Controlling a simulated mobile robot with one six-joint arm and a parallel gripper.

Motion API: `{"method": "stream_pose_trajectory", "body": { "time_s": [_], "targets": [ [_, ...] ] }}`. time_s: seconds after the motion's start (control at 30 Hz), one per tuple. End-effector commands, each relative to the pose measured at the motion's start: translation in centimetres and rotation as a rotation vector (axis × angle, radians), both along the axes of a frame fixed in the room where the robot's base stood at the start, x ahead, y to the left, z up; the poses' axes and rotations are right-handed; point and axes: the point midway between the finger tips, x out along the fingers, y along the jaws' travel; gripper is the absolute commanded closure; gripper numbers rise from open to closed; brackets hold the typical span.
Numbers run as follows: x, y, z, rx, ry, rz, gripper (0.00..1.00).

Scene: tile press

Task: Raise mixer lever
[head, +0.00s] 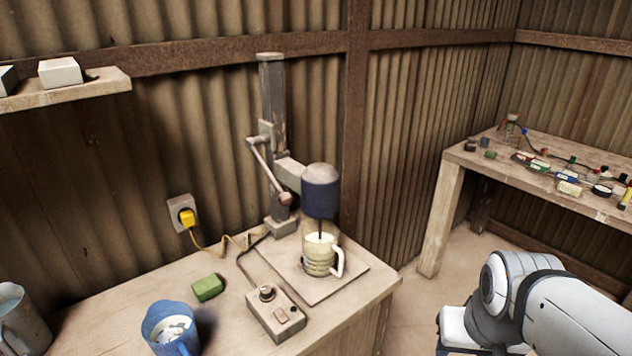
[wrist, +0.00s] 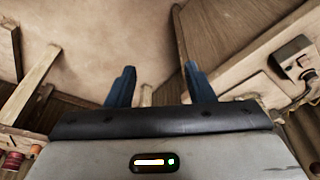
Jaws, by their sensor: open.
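The mixer stands at the back of the near table in the head view. Its grey column (head: 272,135) rises against the wall. The mixer lever (head: 267,170) slants down to the right from the column and ends in a round brown knob (head: 285,199). The dark blue mixer head (head: 320,192) hangs over a clear jug (head: 319,250) with pale liquid, and its shaft reaches into the jug. My gripper (wrist: 158,82) shows in the wrist view, with its two blue fingers apart and nothing between them. It is well away from the lever; in the head view only my arm shows at lower right.
A control box (head: 275,312), a green block (head: 208,287) and a blue mug (head: 170,328) stand on the near table (head: 110,325). A yellow plug (head: 187,217) sits in the wall socket. A second table (head: 540,172) with small items is at right. Bare floor lies between the tables.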

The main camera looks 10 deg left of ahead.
Motion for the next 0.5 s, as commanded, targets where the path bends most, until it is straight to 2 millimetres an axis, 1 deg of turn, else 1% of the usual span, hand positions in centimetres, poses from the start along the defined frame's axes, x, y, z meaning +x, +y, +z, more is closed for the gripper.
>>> {"method": "stream_pose_trajectory", "body": {
  "time_s": [0.07,0.13,0.17,0.2,0.27,0.3,0.37,0.4,0.43,0.47,0.5],
  "targets": [
    [2.1,-0.6,-0.3,-0.018,-0.06,0.026,0.51],
    [4.9,-0.4,-0.3,-0.038,-0.149,0.047,0.51],
    [6.5,-0.1,-0.3,-0.046,-0.198,0.061,0.51],
    [8.6,0.5,-0.1,-0.051,-0.268,0.082,0.51],
    [11.9,2.0,0.3,-0.051,-0.384,0.126,0.51],
    [14.0,3.2,0.7,-0.043,-0.463,0.158,0.51],
    [16.9,5.5,1.4,-0.021,-0.582,0.211,0.51],
    [18.6,7.2,1.8,-0.002,-0.657,0.248,0.51],
    [19.8,8.3,2.2,0.015,-0.71,0.259,0.51],
    [20.9,9.9,2.7,0.039,-0.769,0.287,0.51],
    [21.7,12.7,3.0,0.105,-0.827,0.369,0.51]
  ]
}}
